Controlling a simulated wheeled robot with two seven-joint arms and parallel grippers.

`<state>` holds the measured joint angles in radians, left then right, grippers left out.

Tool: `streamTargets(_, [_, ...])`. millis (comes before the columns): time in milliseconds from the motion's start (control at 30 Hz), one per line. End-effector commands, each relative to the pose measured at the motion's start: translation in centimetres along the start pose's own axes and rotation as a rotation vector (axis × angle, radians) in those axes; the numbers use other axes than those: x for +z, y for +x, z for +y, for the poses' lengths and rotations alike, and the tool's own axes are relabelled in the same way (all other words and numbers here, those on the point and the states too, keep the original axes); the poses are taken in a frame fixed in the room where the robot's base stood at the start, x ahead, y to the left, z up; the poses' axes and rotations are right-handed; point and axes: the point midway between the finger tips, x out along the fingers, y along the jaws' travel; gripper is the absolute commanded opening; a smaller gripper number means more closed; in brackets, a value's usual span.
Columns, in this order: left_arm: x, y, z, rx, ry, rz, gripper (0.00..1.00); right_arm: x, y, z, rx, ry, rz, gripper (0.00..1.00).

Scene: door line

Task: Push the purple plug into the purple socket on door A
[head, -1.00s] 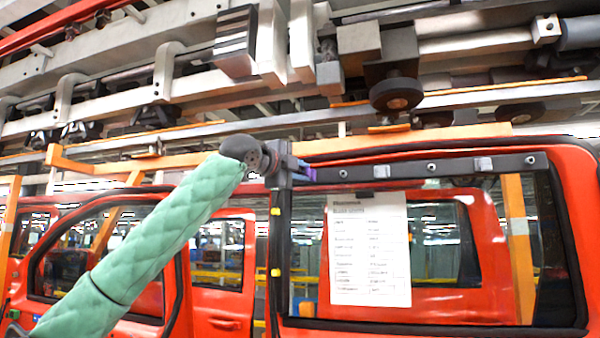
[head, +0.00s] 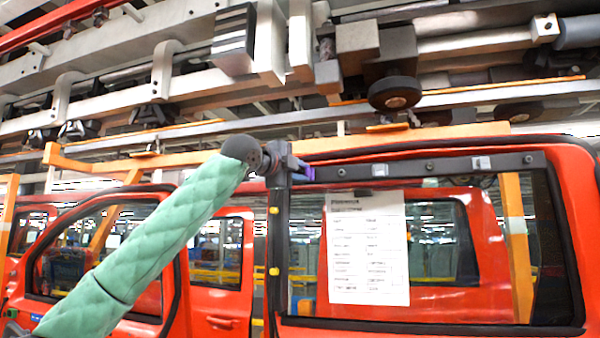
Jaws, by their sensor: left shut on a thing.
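My left arm comes in from the left in a green quilted sleeve. My left gripper (head: 287,164) is at the upper left corner of the red door (head: 430,312) and is shut on a small purple piece, the purple plug (head: 305,171). The plug lies close to the left end of the dark bar (head: 400,168) across the top of the door's window. The gripper's fingers are small and partly hidden by its own body. I cannot make out the purple socket, or whether the plug touches it. My right gripper is not in view.
A white printed sheet (head: 368,248) hangs in the door window. More red doors (head: 218,275) stand to the left. An orange beam (head: 400,139) and grey conveyor rails run above the door.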

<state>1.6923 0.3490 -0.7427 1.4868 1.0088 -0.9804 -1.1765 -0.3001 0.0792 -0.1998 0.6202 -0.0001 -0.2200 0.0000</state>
Motion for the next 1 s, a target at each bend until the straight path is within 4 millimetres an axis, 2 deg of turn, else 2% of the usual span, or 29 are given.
streamTargets(200, [0.0,-0.1,-0.1,-0.002,0.000,0.000,0.00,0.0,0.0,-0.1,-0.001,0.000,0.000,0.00])
streamTargets(233, [0.0,-0.1,-0.1,-0.002,0.000,0.000,0.23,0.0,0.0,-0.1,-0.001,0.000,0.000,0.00])
streamTargets(333, [0.0,-0.1,-0.1,-0.002,0.000,0.000,0.42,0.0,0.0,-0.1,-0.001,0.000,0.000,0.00])
streamTargets(367, [0.0,-0.1,-0.1,-0.001,0.001,0.000,0.46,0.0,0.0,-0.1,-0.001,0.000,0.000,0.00])
streamTargets(767, [0.0,-0.3,0.1,-0.001,0.001,0.000,0.46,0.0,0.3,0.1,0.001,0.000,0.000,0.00])
streamTargets(1000, [0.0,-2.5,0.3,-0.002,0.001,0.000,0.46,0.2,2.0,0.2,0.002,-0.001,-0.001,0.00])
